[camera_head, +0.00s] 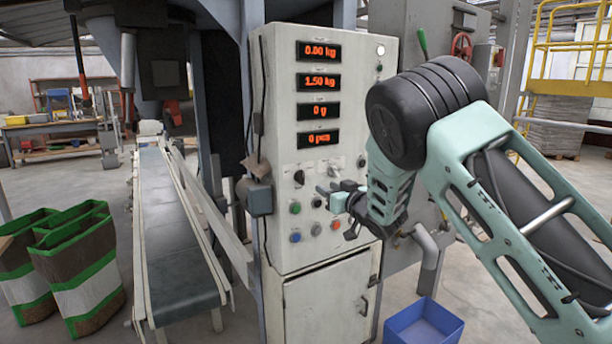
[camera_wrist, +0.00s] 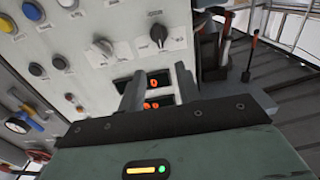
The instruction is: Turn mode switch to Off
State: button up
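The control panel (camera_head: 279,122) is a pale upright cabinet with red-lit displays and rows of knobs and buttons. A grey selector knob (camera_head: 334,171) and a black knob (camera_head: 299,177) sit below the displays. In the wrist view a grey selector (camera_wrist: 103,46) and a black knob (camera_wrist: 158,34) show above my fingers. The labels are too small to read, so I cannot tell which is the mode switch or its position. My gripper (camera_head: 326,190) is in front of the panel, just below the grey knob. In the wrist view my gripper (camera_wrist: 158,88) is open, with nothing between its fingers.
Push buttons, including a green one (camera_head: 295,207) and a blue one (camera_head: 295,237), sit low on the panel. A conveyor (camera_head: 175,235) runs along its left. Green-and-white bags (camera_head: 88,290) stand farther left. A blue bin (camera_head: 423,325) is on the floor at right.

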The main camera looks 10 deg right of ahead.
aim_at(303, 175)
jog(key=p+x, duration=0.2)
jog(key=x, duration=1)
jog(key=shift+w+a+f+p, duration=0.1)
jog(key=shift+w+a+p, duration=0.05)
jog(key=shift+w+p, duration=0.15)
jog(key=shift+c, duration=0.3)
grip_shut()
